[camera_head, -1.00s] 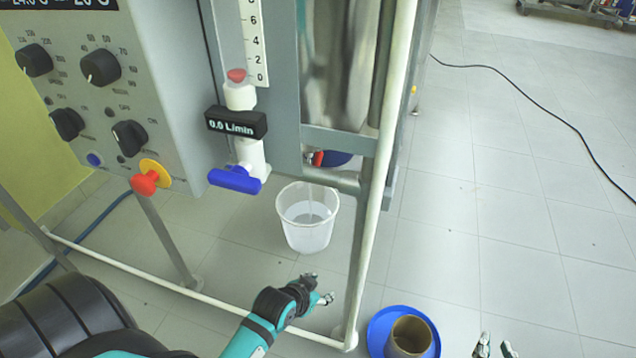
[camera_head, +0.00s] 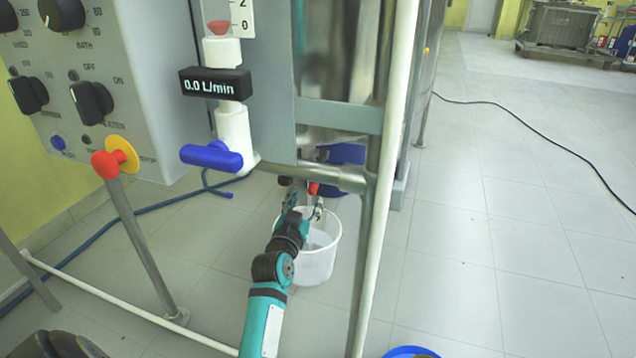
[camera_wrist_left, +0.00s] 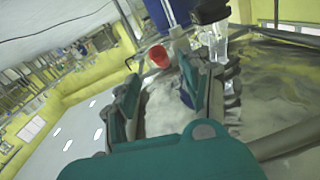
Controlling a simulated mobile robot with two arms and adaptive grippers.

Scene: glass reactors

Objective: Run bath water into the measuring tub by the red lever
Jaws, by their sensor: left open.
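The red lever (camera_head: 313,188) sits low under the steel frame, just above the measuring tub. The measuring tub (camera_head: 318,265) is a white translucent bucket on the floor; my left arm covers its left side. My left gripper (camera_head: 303,207) is open at the tub's rim, close beside and below the lever. In the left wrist view, the red lever (camera_wrist_left: 160,55) shows beyond the open fingers (camera_wrist_left: 160,90), with nothing held between them. I cannot tell whether a finger touches it. My right gripper is out of view.
A flow valve with a blue handle (camera_head: 212,156) and a display reading 0.0 L/min (camera_head: 215,84) hangs left of the lever. A pale upright post (camera_head: 382,200) stands close right of the tub.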

